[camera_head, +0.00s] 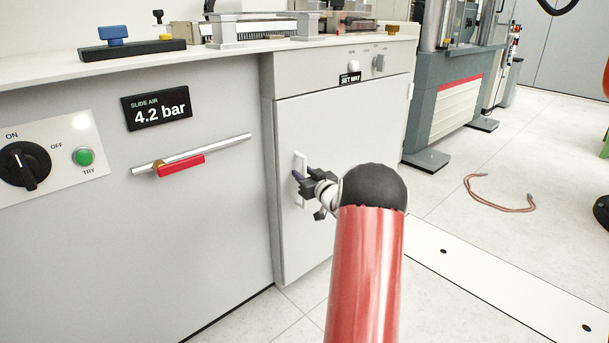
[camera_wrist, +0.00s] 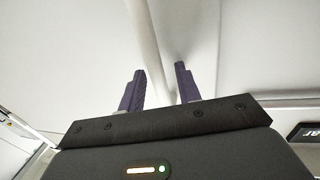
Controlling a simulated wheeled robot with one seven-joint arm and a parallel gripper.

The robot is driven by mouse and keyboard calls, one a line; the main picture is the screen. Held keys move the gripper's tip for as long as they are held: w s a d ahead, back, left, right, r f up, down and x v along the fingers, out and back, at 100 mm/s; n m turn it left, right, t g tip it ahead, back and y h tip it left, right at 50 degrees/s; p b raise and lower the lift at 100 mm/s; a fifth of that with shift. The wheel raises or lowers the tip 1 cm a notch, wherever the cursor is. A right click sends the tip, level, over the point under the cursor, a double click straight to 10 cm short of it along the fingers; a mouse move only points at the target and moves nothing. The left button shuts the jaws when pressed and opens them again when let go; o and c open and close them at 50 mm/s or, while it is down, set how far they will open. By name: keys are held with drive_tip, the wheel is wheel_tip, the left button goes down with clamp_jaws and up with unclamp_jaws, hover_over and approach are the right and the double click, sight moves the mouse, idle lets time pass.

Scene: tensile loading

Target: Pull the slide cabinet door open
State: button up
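The slide cabinet door (camera_head: 345,120) is a flat white panel under the bench, and it looks closed in the head view. Its white upright handle (camera_head: 301,158) is near the door's left edge. My gripper (camera_head: 299,177) is at the handle, partly covering it. In the wrist view the handle (camera_wrist: 147,38) runs as a pale bar down between the two dark purple fingers of my gripper (camera_wrist: 161,78). The fingers are apart, with a visible gap to the right of the bar. I cannot tell whether the left finger touches it.
Left of the door is a grey panel with a black knob (camera_head: 24,165), a green button (camera_head: 83,156), a "4.2 bar" display (camera_head: 157,107) and a rail with a red lever (camera_head: 180,166). A cable (camera_head: 500,207) lies on the floor at right. Floor before the door shows clear.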

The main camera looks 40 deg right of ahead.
clamp_jaws()
drive_tip(key=shift+s, duration=0.1)
